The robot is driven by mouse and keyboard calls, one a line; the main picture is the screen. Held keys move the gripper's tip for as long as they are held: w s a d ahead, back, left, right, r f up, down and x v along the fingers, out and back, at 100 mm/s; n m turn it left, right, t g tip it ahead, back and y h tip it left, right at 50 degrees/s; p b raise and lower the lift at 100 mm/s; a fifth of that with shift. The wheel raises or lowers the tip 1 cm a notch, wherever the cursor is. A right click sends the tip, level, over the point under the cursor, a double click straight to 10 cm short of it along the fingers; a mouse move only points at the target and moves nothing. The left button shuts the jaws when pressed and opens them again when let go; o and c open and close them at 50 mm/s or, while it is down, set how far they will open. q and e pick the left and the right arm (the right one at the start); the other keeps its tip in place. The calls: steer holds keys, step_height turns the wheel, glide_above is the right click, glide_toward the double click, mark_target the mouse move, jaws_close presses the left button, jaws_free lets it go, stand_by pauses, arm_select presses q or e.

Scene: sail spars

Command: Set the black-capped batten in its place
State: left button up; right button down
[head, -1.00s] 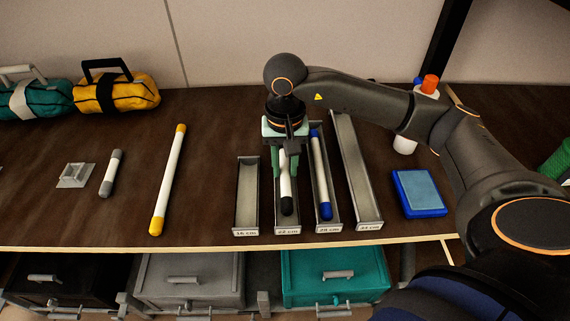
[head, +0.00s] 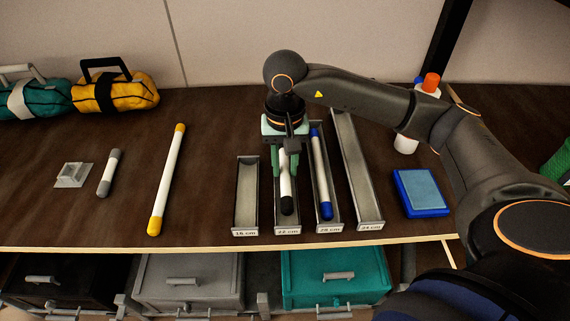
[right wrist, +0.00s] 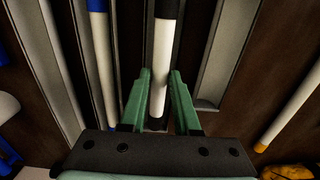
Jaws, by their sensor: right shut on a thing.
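My right gripper (head: 285,170) is shut on the black-capped batten (head: 287,202), a white rod with black ends. The batten lines up with the narrow grey tray labelled 22 cm (head: 287,231), with its near black cap within the tray's outline. I cannot tell whether it rests on the tray floor. In the right wrist view, the batten (right wrist: 161,70) runs between the green fingers (right wrist: 160,95), with one black end at the top. The gripper hides the batten's far part in the head view. My left gripper is not in view.
An empty 16 cm tray (head: 246,231) stands left. The 28 cm tray (head: 329,227) at right holds a blue-capped batten (head: 320,175); beyond it is an empty longer tray (head: 358,170). A yellow-capped batten (head: 166,180) and a short grey-capped one (head: 110,173) lie on the table. A blue pad (head: 421,193) lies right.

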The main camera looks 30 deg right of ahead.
steer(key=shift+f, duration=0.1)
steer(key=shift+f+b, duration=0.95)
steer(key=shift+b, duration=0.05)
steer(key=shift+r, duration=0.1)
steer(key=shift+r, duration=0.15)
steer(key=shift+r+p, duration=0.65)
steer(key=shift+r, duration=0.2)
steer(key=shift+b, duration=0.3)
stand_by(0.4)
steer(key=shift+f, duration=0.1)
